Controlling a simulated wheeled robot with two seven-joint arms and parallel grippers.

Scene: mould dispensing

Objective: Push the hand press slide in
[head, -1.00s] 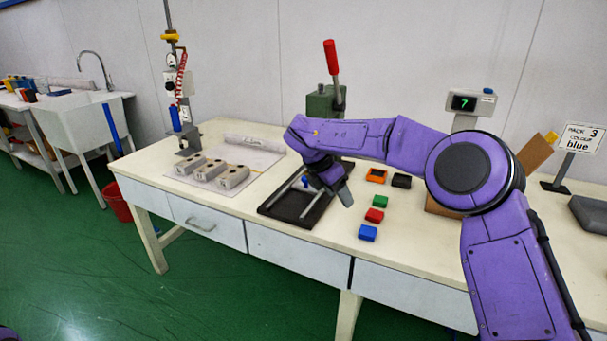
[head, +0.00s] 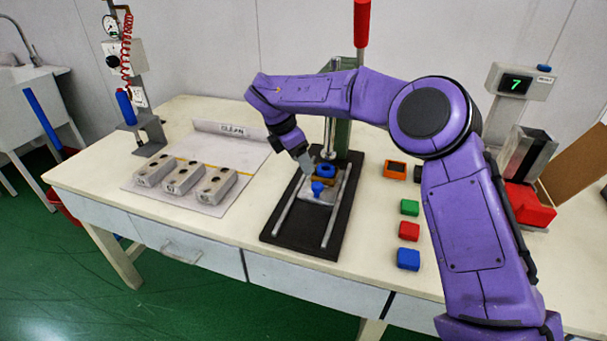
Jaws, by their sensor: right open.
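The hand press stands on the table with a black base (head: 345,222), two pale rails, a green column (head: 341,140) and a red lever (head: 361,22). Its slide (head: 327,196) is a light plate on the rails with a blue knob (head: 317,188) at its front. A brown block with a blue ring (head: 325,171) sits at the rear of the slide, near the press's vertical rod. My right gripper (head: 307,164) is open, pointing down just left of the blue ring and behind the knob; contact cannot be told. My left gripper is out of view.
Three grey moulds (head: 183,177) lie on a sheet to the left, by a dispensing stand (head: 148,130). Small orange, green, red and blue blocks (head: 408,259) line up right of the press. A display reading 7 (head: 515,83) stands at back right. My right arm covers part of the table.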

